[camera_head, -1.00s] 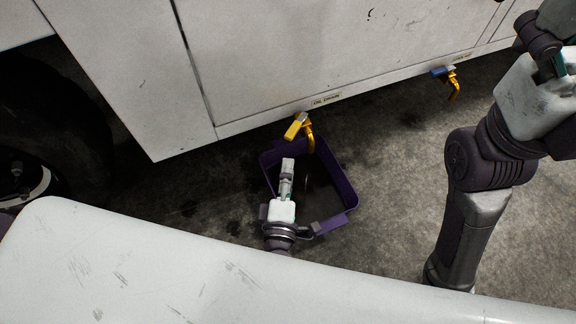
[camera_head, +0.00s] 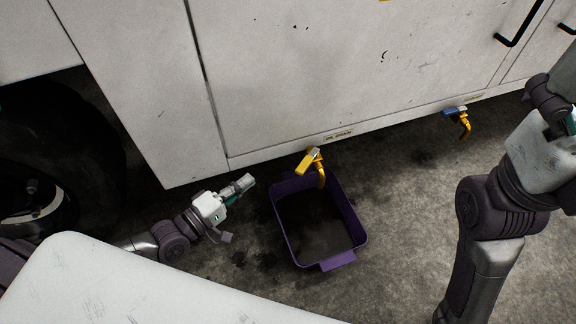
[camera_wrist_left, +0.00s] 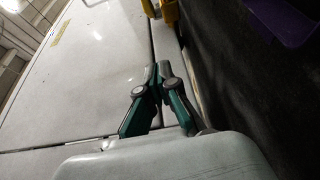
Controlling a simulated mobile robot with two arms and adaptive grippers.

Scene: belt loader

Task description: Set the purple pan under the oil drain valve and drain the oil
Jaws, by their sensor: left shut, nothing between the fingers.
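The purple pan (camera_head: 350,224) stands on the floor below the oil drain valve (camera_head: 322,178), whose yellow spout hangs over the pan's far part. The pan looks dark inside; I cannot tell whether that is oil. The valve's yellow handle (camera_head: 308,161) slants down to the left. My left gripper (camera_head: 249,181) is shut and empty, left of the pan and apart from both pan and valve. In the left wrist view its closed fingers (camera_wrist_left: 158,72) show, with a piece of the purple pan (camera_wrist_left: 287,22) at the top right.
A second yellow valve with a blue handle (camera_head: 455,112) sits further right under the white body panel (camera_head: 290,70). A black tyre (camera_head: 85,150) is at the left. The floor right of the pan is clear up to my right arm.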

